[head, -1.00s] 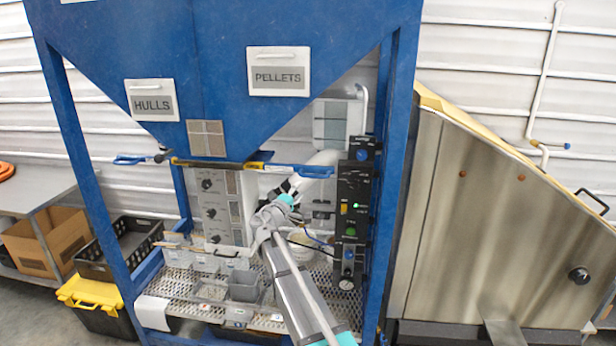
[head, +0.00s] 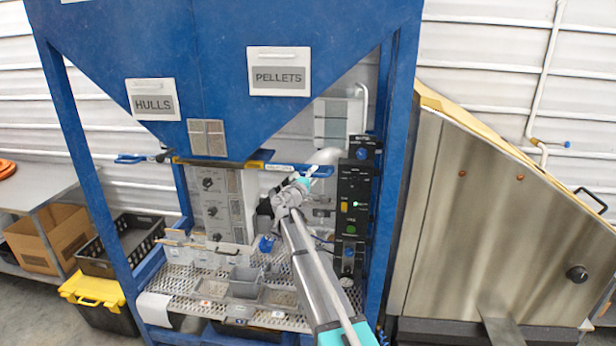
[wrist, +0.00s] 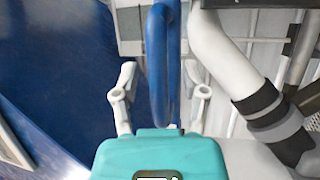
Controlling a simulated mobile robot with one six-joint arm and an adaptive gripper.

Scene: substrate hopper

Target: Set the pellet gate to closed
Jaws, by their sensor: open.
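The pellet gate's blue handle (head: 283,167) sticks out to the right under the hopper, below the PELLETS sign (head: 279,72). In the wrist view the blue handle (wrist: 158,70) is a long loop running down the middle of the picture. My gripper (head: 312,172) is at the handle's right part and hides some of it. In the wrist view my gripper (wrist: 164,88) is open, with one finger on each side of the loop. I cannot tell whether either finger touches it. The gate plate itself is not clearly visible.
A second blue handle (head: 130,159) sticks out left, below the HULLS sign (head: 152,99). A black control panel (head: 354,205) stands close to the right of my gripper. A white pipe (wrist: 222,55) runs right of the handle. Grey bins (head: 244,282) sit on the mesh shelf below.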

